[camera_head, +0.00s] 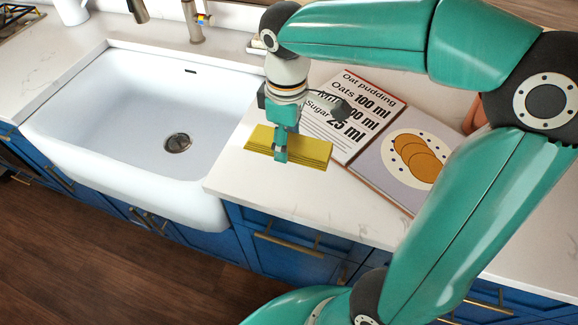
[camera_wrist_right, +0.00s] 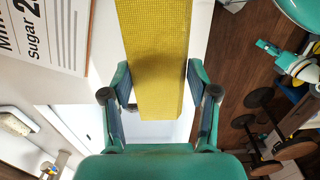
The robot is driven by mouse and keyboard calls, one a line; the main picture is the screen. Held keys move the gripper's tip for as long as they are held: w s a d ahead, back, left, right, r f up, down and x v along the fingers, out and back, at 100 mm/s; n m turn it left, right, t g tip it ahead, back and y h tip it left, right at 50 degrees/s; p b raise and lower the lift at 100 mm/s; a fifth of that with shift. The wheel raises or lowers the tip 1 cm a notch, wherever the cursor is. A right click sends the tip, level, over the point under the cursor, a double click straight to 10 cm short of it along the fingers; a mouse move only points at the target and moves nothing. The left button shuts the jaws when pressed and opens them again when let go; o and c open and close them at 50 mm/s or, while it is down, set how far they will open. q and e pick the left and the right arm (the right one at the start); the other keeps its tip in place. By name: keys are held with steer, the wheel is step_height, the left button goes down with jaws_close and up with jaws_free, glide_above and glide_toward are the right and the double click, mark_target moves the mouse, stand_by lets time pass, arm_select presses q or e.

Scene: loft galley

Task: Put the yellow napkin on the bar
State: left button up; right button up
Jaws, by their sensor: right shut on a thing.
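The yellow napkin (camera_head: 314,150) is a flat folded strip at the counter's front, right of the sink. My right gripper (camera_head: 281,152) points down and is shut on the napkin near its left part. In the right wrist view the napkin (camera_wrist_right: 157,60) runs from the top edge down between the two fingers (camera_wrist_right: 160,92). I cannot tell whether it touches the counter. A brass bar (camera_head: 289,246) runs along the blue cabinet front below; I cannot tell whether it is the task's bar. What looks like my left gripper (camera_wrist_right: 268,47) shows small at the right of the wrist view, its jaws unclear.
The white sink (camera_head: 110,110) is left of the napkin. An open recipe book (camera_head: 375,180) lies right behind it on the pale counter (camera_head: 232,172). A tap (camera_head: 193,22) stands behind the sink. The wooden floor (camera_head: 90,255) in front is open.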

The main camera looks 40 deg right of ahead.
mark_target(288, 178)
step_height(288, 178, down, 10)
steer(key=shift+f, duration=0.2)
stand_by(0.3)
steer(key=shift+f, duration=0.1)
steer(key=o, duration=1.1)
